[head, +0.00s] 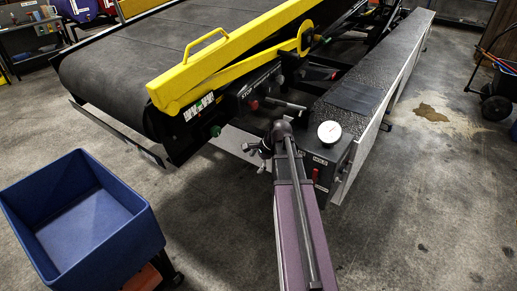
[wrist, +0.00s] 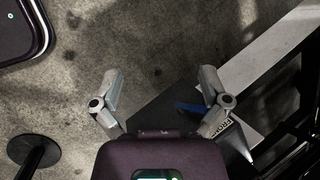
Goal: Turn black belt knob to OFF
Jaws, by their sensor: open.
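I cannot pick out the black belt knob for certain in either view. In the head view, a dark control panel (head: 258,90) with a red knob (head: 253,105) is set in the loader's side below the yellow rail. A green button (head: 215,131) sits lower left of it. My gripper (wrist: 160,95) is open and empty in the wrist view, its two fingers wide apart. Below and beyond the fingers are a dark panel with a blue strip (wrist: 189,108) and a white label (wrist: 224,125). In the head view my arm partly hides the loader's near end.
The black conveyor belt (head: 150,55) and yellow rail (head: 230,60) run back from the near end. A dark box with a round white gauge (head: 329,132) and red handle (head: 315,175) stands right of my arm. A blue bin (head: 85,225) is front left.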

